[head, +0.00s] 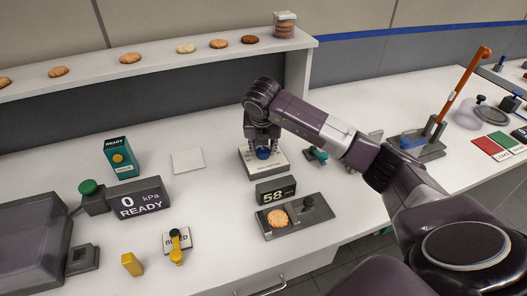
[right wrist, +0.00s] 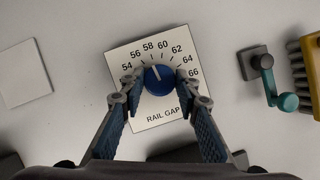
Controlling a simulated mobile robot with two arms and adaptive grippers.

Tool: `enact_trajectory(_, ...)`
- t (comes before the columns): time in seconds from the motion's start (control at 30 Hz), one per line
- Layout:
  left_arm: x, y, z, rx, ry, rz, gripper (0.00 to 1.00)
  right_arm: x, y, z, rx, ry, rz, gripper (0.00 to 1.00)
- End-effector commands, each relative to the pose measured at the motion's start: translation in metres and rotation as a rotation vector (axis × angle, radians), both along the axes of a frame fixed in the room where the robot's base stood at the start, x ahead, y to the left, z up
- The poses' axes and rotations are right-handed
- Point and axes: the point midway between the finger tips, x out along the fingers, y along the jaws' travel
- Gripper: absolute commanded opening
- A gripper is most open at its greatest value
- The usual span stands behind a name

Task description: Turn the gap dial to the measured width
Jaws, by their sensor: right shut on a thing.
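The gap dial is a blue knob (right wrist: 160,83) on a white plate (right wrist: 123,57) printed RAIL GAP, with a scale from 54 to 66. Its white pointer mark points up and slightly left, close to 58. My right gripper (right wrist: 159,82) is shut on the knob, one finger on each side. In the head view, my right gripper (head: 263,141) reaches down onto the blue knob (head: 263,153) from above. A black display (head: 276,191) in front reads 58, behind a grey gauge base (head: 325,228) that holds a biscuit (head: 277,218). My left gripper is out of view.
A teal crank (right wrist: 270,82) stands right of the dial, and a white square (right wrist: 24,73) lies left. A pressure display (head: 141,203) reads 0 kPa READY. A BLOCKED card (head: 176,240) with a yellow lever stands at front. Biscuits line the back shelf (head: 160,71).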

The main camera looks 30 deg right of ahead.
Motion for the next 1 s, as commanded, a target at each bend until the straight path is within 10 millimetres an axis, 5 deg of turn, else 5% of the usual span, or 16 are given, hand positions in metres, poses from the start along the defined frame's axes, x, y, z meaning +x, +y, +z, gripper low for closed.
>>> enact_trajectory(0.8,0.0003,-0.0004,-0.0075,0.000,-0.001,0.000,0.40,0.0007,0.0008,0.0003,0.002,0.000,-0.122,0.05)
enact_trajectory(0.83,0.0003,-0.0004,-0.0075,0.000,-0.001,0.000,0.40,0.0006,0.0008,0.0004,0.002,0.000,-0.122,0.32)
enact_trajectory(1.0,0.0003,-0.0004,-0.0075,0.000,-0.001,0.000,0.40,0.0007,0.0008,0.0003,0.002,0.000,-0.121,0.47)
